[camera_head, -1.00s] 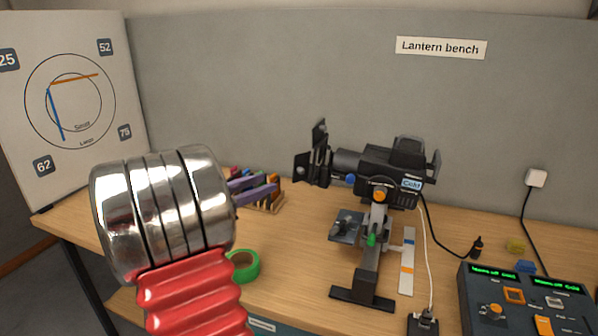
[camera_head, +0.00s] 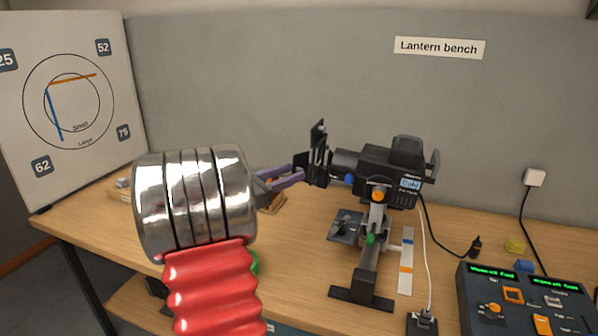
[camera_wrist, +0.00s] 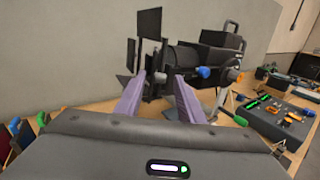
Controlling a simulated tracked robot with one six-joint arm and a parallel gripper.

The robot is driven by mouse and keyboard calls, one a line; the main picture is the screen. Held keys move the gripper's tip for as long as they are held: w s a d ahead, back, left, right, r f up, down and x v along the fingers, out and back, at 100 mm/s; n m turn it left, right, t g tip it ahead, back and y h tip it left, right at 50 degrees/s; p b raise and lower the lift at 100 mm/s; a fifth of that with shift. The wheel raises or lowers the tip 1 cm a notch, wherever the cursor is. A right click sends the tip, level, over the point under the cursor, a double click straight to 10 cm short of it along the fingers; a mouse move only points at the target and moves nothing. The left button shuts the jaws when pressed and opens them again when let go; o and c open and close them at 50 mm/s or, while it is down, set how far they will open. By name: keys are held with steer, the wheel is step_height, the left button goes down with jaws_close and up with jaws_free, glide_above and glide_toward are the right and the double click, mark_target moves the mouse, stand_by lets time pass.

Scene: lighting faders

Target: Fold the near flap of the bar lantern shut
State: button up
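The bar lantern (camera_head: 390,165) is a black lamp with a "Cold" label on a stand on the bench; it also shows in the wrist view (camera_wrist: 210,58). Dark flaps stand out around its front at the left. One flap (camera_head: 319,133) points up, also seen in the wrist view (camera_wrist: 149,23). Another flap (camera_head: 318,170) hangs at the near side. My gripper (camera_wrist: 160,78) has two purple fingers, apart, with dark flap parts between and beyond their tips. In the head view its fingertips (camera_head: 300,174) overlap the flaps' left edge. Contact cannot be told.
A control desk (camera_head: 530,300) with green displays stands at the front right. A white cable runs down beside the stand. A green tape roll (camera_head: 255,263) is mostly hidden behind my arm. A grey partition rises behind; bare wood lies left of the stand.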

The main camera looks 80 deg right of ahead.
mark_target(297, 171)
steer(key=shift+x, duration=1.95)
